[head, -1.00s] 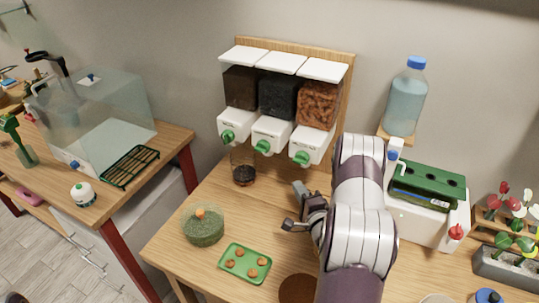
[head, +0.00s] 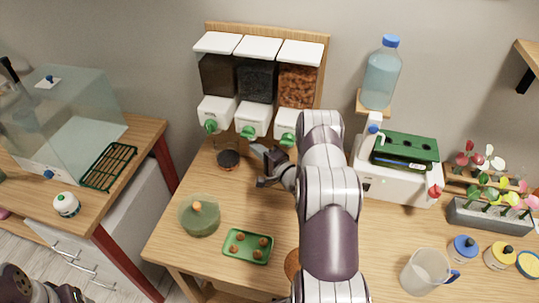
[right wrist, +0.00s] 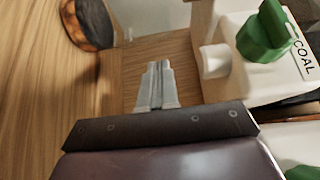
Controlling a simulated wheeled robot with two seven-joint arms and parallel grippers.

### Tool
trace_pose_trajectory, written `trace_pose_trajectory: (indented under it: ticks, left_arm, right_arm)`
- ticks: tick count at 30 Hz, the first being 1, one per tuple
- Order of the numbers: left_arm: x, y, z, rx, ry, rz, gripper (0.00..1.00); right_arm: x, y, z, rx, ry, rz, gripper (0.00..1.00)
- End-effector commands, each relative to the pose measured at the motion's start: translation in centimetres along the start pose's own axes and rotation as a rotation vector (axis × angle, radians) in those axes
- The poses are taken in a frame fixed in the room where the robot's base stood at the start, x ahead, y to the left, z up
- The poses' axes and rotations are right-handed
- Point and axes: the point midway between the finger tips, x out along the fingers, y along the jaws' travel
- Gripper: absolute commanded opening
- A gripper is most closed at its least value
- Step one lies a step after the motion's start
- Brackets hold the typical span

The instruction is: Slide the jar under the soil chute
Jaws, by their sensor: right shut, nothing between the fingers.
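The glass jar (head: 228,160) with dark contents stands upright on the wooden table, below and in front of the dispensers, between the left and middle spouts. Its dark bottom shows at the top left of the right wrist view (right wrist: 90,24). The soil chute seems to be the left dispenser (head: 216,112), with brown fill and a green knob. The middle one in the head view has black fill; a COAL label shows in the wrist view. My right gripper (head: 257,150) is shut and empty, just right of the jar, apart from it. My left gripper is out of view.
A round green bowl (head: 200,219) and a green tray (head: 247,259) with several brown pieces stand in front. A white machine (head: 400,184) and a clear jug (head: 425,272) are to the right. The table left of the jar is clear.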

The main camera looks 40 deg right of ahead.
Motion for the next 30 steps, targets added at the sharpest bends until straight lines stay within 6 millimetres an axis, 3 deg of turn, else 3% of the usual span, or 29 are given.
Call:
trace_pose_trajectory:
  ticks: [1, 8, 20, 30]
  left_arm:
    - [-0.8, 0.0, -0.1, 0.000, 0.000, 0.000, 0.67]
    - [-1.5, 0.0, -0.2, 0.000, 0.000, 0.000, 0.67]
    - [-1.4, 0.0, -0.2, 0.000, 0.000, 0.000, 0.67]
    - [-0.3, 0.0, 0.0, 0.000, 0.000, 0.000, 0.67]
  right_arm:
    - [0.5, -0.3, 0.9, 0.003, -0.005, 0.003, 0.00]
    - [2.2, -0.1, 2.5, 0.002, -0.002, 0.002, 0.00]
    - [2.4, 0.1, 2.7, 0.002, -0.001, 0.002, 0.00]
    - [4.5, 0.1, 4.8, 0.002, -0.001, 0.003, 0.00]
